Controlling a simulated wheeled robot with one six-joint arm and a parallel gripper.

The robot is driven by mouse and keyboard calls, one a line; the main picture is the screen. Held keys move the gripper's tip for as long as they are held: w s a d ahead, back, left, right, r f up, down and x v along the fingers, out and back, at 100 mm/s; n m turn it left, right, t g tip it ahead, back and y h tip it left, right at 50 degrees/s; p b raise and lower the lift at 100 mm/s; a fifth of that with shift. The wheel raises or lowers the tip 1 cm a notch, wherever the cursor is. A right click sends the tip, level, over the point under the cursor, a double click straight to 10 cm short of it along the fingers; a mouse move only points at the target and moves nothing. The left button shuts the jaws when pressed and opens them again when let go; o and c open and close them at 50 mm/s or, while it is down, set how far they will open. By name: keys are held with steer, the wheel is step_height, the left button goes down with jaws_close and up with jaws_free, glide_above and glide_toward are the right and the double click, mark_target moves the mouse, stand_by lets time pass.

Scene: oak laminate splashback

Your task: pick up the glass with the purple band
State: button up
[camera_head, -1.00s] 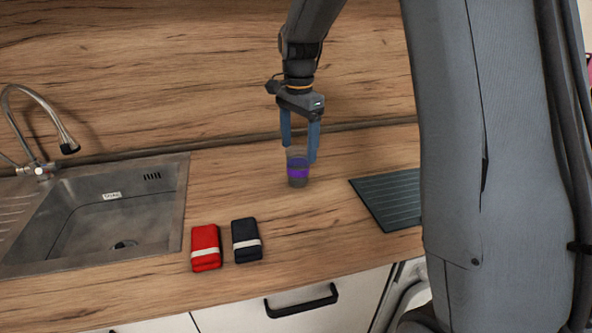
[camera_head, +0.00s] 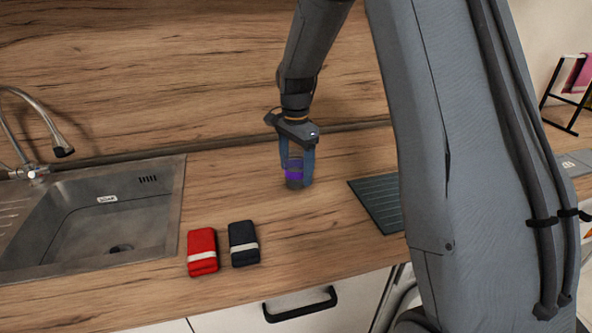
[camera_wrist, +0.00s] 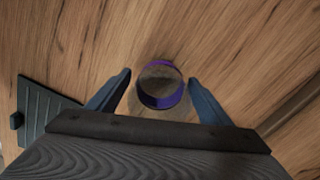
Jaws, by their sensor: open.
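The glass with the purple band (camera_head: 295,174) stands upright on the wooden worktop, right of the sink. In the wrist view the glass (camera_wrist: 160,86) lies between the two fingers, seen from above, with a gap showing at each side. My gripper (camera_head: 297,178) points down from above with its blue fingers beside the glass. In the wrist view my gripper (camera_wrist: 160,85) is open, and its fingers do not appear to press on the glass. Part of the glass's upper body is hidden behind a finger in the head view.
A dark ribbed mat (camera_head: 378,204) lies right of the glass. A red bundle (camera_head: 202,252) and a dark bundle (camera_head: 243,244) with pale bands lie nearer the front edge. The sink (camera_head: 95,215) and tap (camera_head: 40,135) are at left. The wooden splashback (camera_head: 180,70) rises behind.

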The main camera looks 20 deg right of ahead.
steer(key=shift+f, duration=1.05)
steer(key=c, duration=1.2)
